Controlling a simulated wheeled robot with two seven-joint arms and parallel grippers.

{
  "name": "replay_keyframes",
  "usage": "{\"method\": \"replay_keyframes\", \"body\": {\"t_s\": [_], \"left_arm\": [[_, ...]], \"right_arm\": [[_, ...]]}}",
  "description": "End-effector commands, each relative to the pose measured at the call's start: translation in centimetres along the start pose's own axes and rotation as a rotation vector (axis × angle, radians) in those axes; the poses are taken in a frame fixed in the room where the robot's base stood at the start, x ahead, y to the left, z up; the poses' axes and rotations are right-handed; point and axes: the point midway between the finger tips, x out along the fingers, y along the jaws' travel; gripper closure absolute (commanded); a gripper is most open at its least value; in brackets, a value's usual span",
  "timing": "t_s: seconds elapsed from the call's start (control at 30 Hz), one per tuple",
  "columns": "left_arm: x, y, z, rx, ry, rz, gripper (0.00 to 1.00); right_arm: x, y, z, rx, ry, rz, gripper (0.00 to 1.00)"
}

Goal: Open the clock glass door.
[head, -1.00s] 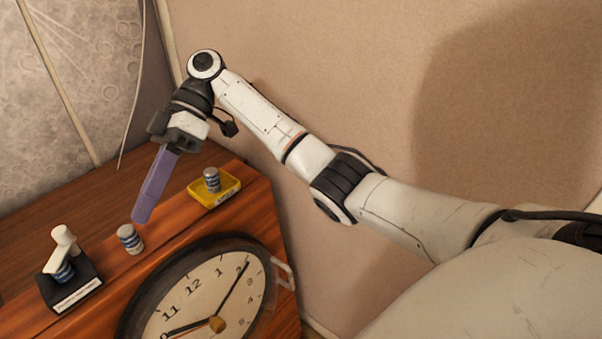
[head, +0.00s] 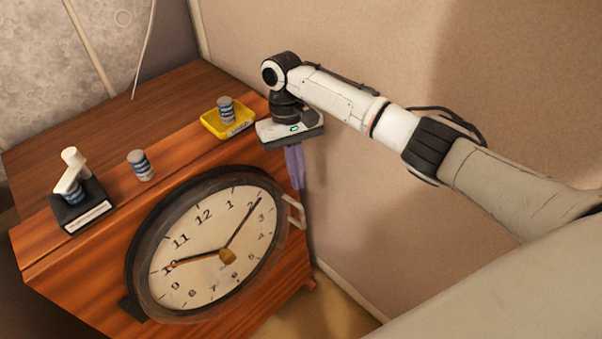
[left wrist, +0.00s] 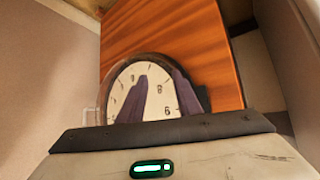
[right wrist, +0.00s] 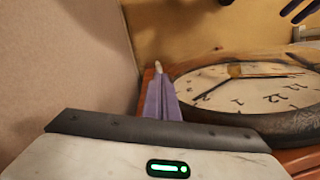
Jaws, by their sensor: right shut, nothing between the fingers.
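The round clock (head: 215,240) is on the front of a wooden cabinet. Its dark-rimmed glass door (head: 140,252) looks shut over the cream dial. A pale handle (head: 295,211) sticks out at the door's right side; it also shows in the left wrist view (left wrist: 88,115). My right gripper (head: 296,186) is shut and empty, fingers down, just above the handle. In the right wrist view its fingers (right wrist: 161,82) overlap the handle's line of sight; I cannot tell whether they touch. My left gripper (left wrist: 153,80) is open and empty before the dial, out of the head view.
On the cabinet top (head: 110,125) stand a yellow tray (head: 238,129) with a small can (head: 226,110), another can (head: 140,166), and a black stand (head: 83,213) with a white piece. A wall (head: 340,50) is close to the cabinet's right side.

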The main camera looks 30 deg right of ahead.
Motion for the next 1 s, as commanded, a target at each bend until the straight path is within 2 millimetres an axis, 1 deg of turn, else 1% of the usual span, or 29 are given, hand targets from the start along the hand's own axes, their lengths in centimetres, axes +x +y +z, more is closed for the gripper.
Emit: {"method": "replay_keyframes", "body": {"t_s": [0.03,0.3,0.33,0.37,0.5,0.6,0.8,1.0], "left_arm": [[0.1,0.0,0.1,0.0,0.0,0.0,0.69],[0.2,0.0,0.2,0.002,0.0,0.0,0.69],[-0.1,0.0,-0.1,0.002,-0.001,0.0,0.69],[-0.3,0.0,-0.2,0.002,-0.001,0.0,0.69],[-0.6,-0.1,-0.4,-0.001,0.0,-0.003,0.69],[-0.7,-0.1,-0.5,-0.002,-0.001,-0.003,0.69],[-0.7,-0.3,-0.2,-0.004,-0.007,-0.006,0.69],[-0.7,-0.4,-0.1,-0.004,-0.008,-0.008,0.69]], "right_arm": [[1.4,0.2,0.1,0.002,-0.005,0.002,1.0],[7.3,0.1,0.1,0.001,-0.004,0.0,1.0],[6.8,0.1,0.6,-0.002,-0.001,-0.001,1.0],[6.8,0.1,1.1,-0.002,-0.001,-0.001,1.0],[7.0,0.2,2.6,-0.002,-0.002,0.0,1.0],[7.1,0.1,3.4,-0.002,-0.002,-0.001,1.0],[7.2,0.0,4.1,-0.002,-0.001,-0.002,1.0],[7.2,0.0,4.1,-0.001,-0.001,-0.002,1.0]]}}
